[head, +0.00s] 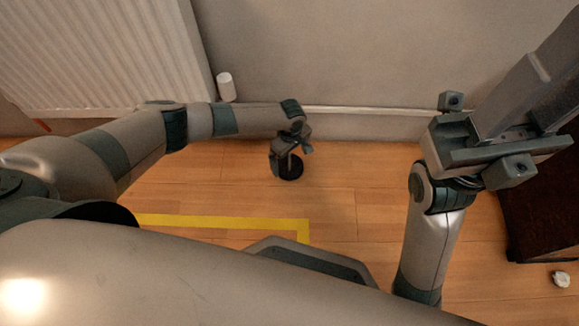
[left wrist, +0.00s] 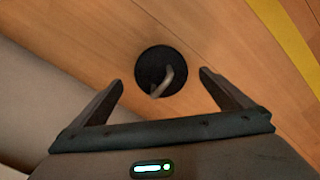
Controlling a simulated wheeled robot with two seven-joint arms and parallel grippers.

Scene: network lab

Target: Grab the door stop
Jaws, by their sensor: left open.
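The door stop (head: 291,171) is a dark round disc on the wooden floor close to the wall. In the left wrist view the door stop (left wrist: 151,76) shows as a black disc with a bent, light metal piece on its top. My left gripper (head: 291,152) is directly above it, pointing down. In the left wrist view the left gripper's fingers (left wrist: 161,86) are spread apart, with the disc between and a little beyond their tips. Nothing is held in it. My right gripper (head: 505,150) is raised at the right, away from the door stop; its jaws' opening is unclear.
A ribbed white radiator (head: 100,55) is on the wall at the left, with a white cylinder (head: 226,87) beside it. Yellow tape (head: 225,222) marks the floor. A dark cabinet (head: 535,215) and a crumpled white scrap (head: 561,279) are at the right. The floor around the door stop is clear.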

